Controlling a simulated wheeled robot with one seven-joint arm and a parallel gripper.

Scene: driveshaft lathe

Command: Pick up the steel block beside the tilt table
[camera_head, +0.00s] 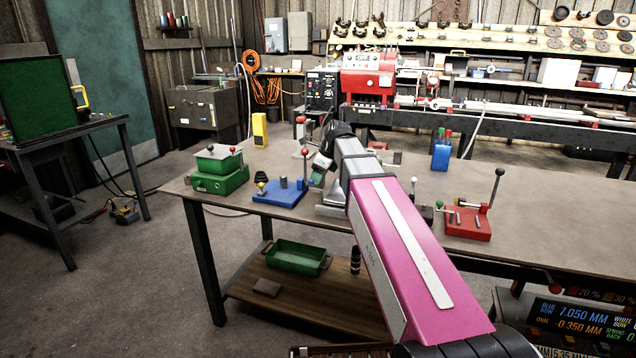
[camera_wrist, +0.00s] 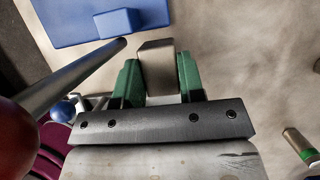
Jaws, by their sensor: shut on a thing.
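In the wrist view, a brownish-grey steel block (camera_wrist: 157,62) stands between the two green fingers of my gripper (camera_wrist: 157,80), which is shut on it. Its lower part is hidden by the gripper body. In the head view, my gripper (camera_head: 317,177) is over the workbench, just right of the blue fixture (camera_head: 277,194). The block cannot be made out there. The blue fixture also shows in the wrist view (camera_wrist: 75,22), ahead and to the left. I cannot tell for sure which fixture is the tilt table.
A rod with a red ball (camera_wrist: 20,140) passes close to the left finger. A green fixture (camera_head: 219,177) stands left on the workbench (camera_head: 380,215); a red fixture (camera_head: 467,222) and a blue holder (camera_head: 441,157) stand right. The bench's right part is clear.

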